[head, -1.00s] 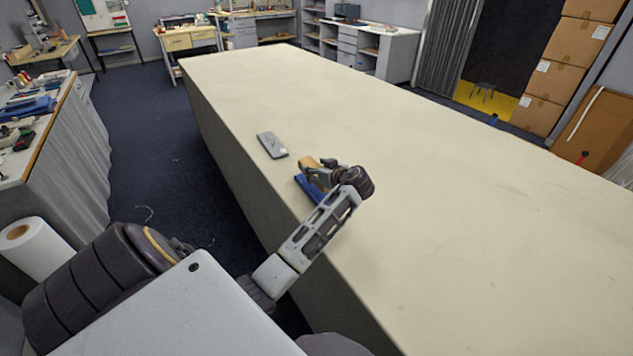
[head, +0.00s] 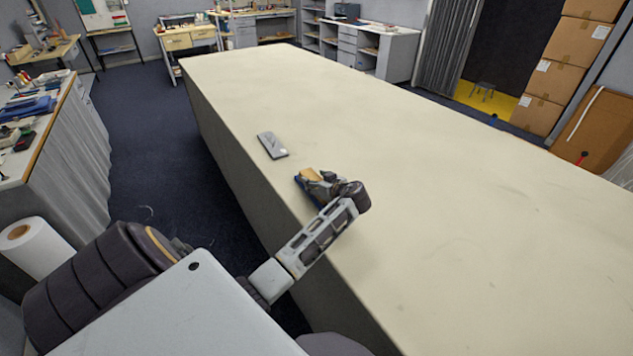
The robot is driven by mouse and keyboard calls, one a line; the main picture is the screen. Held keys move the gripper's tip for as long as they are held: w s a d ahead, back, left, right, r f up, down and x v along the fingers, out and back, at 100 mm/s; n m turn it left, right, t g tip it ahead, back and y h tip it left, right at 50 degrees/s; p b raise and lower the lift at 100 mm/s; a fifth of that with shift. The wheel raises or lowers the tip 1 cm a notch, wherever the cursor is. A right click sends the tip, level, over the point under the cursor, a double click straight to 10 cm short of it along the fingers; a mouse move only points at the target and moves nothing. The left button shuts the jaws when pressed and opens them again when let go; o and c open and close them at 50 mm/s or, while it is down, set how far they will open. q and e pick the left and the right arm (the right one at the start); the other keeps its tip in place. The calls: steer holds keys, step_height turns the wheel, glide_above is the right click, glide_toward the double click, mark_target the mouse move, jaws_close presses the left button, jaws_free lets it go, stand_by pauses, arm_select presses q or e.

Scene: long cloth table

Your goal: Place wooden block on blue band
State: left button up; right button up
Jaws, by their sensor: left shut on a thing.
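The wooden block (head: 308,174) is a small tan piece near the left long edge of the cloth table. My left gripper (head: 318,179) is shut on it, reaching over the table from the front. The blue band (head: 300,183) shows as a narrow strip beside and below the block. The block is low over the band, but I cannot tell whether they touch. The gripper and arm hide much of the band. My right gripper is out of view.
A grey flat object like a phone (head: 272,145) lies on the cloth table (head: 430,190) beyond the block, near the same edge. The rest of the tabletop is clear. A side bench with tools (head: 28,125) stands across the aisle at left.

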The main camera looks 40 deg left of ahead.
arm_select(q)
steer(key=shift+f, duration=0.1)
stand_by(0.3)
steer(key=o, duration=1.3)
steer(key=shift+c, duration=0.2)
